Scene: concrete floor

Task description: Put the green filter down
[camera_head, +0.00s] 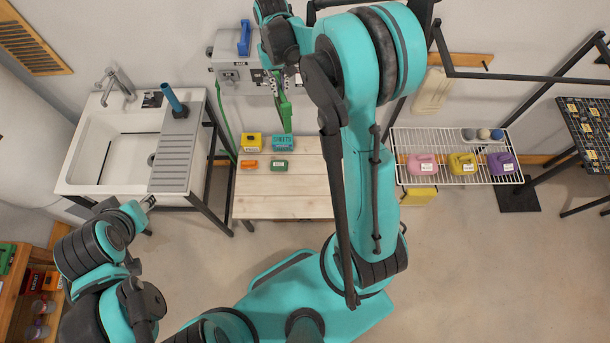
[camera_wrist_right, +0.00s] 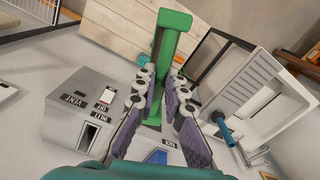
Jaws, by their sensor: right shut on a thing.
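The green filter (camera_head: 286,113) is a long green piece with wider ends. It hangs tilted from my right gripper (camera_head: 279,80), above the back of the wooden table (camera_head: 285,205). In the right wrist view the jaws of my right gripper (camera_wrist_right: 160,105) are shut on the green filter (camera_wrist_right: 165,48), whose far end points away over the table planks. The filter's near end is partly hidden between the fingers. My left gripper (camera_head: 148,202) is small and partly hidden at the lower left, near the sink, so its jaws cannot be read.
A grey labelled machine (camera_wrist_right: 85,108) stands behind, a sink (camera_head: 110,150) left, a wire rack (camera_head: 440,140) with coloured jugs right.

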